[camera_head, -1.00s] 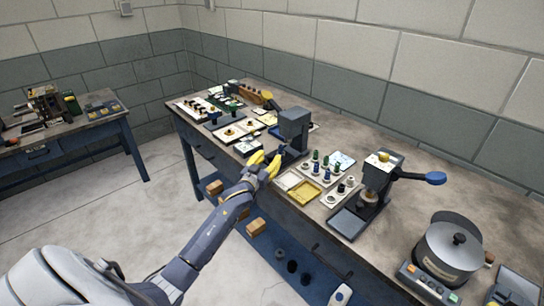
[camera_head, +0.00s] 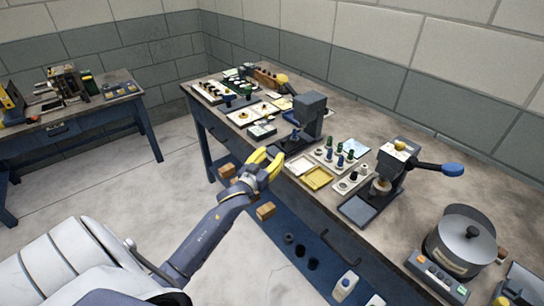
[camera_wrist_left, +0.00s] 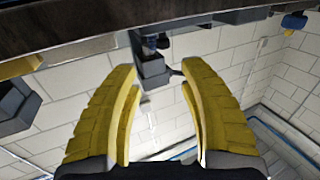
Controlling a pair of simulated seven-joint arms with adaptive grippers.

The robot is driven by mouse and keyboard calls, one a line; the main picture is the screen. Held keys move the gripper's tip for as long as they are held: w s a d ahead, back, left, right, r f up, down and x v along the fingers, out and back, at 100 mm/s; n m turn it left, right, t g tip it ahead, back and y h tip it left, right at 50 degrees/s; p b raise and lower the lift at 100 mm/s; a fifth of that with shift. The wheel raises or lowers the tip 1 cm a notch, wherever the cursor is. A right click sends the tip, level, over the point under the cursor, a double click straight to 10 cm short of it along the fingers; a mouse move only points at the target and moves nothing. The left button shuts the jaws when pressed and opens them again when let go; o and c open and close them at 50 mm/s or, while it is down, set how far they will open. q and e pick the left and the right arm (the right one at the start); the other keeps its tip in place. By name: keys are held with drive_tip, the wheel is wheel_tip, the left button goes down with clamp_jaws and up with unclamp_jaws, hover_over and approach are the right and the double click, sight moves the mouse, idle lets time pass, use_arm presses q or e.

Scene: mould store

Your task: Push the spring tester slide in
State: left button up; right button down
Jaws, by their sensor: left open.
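The grey block-like machine (camera_head: 311,112), which I take for the spring tester, stands near the front edge of the bench. A dark flat part (camera_head: 294,143) with a small blue piece sits at its foot on the side facing my gripper; I take this for the slide. My left gripper (camera_head: 268,160) has yellow fingers, is open and empty, and is just off the bench's front edge, apart from the machine. In the left wrist view, a grey block with a blue piece (camera_wrist_left: 152,68) shows beyond and between the open fingertips (camera_wrist_left: 158,72). My right gripper is out of view.
The bench (camera_head: 420,215) also carries a press with a blue-knobbed lever (camera_head: 392,168), a yellow tray (camera_head: 317,179), small pegs and a round pot (camera_head: 466,240). Brown blocks (camera_head: 266,211) sit lower down. A second bench (camera_head: 75,120) stands at left. The floor between is clear.

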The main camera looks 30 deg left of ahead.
use_arm(q)
drive_tip(key=shift+a+r, duration=0.1)
drive_tip(key=shift+r, duration=0.1)
drive_tip(key=shift+c, duration=1)
drive_tip(key=r, duration=0.1)
drive_tip(key=d+r+m+h, duration=0.1)
drive_tip(key=w+r+m, duration=0.1)
drive_tip(key=r, duration=0.1)
drive_tip(key=shift+d+h, duration=0.2)
drive_tip(key=shift+h, duration=0.1)
drive_tip(key=c, duration=0.6)
drive_tip(key=d+m, duration=0.1)
drive_tip(key=r+m, duration=0.1)
drive_tip(key=m, duration=0.1)
drive_tip(key=s+d+m+h, duration=0.1)
drive_tip(key=m, duration=0.1)
drive_tip(key=shift+d+r+g, duration=0.3)
drive_tip(key=shift+r, duration=0.05)
clamp_jaws()
drive_tip(key=m+g+y, duration=0.3)
drive_tip(key=m+g, duration=0.1)
drive_tip(key=m, duration=0.6)
approach(284, 146)
drive_tip(key=x, duration=0.3)
drive_tip(key=d+x, duration=0.1)
drive_tip(key=x, duration=0.1)
drive_tip(key=shift+w+r, duration=0.1)
drive_tip(key=shift+r, duration=0.1)
drive_tip(key=shift+w+a, duration=0.2)
drive_tip(key=shift+w, duration=0.7)
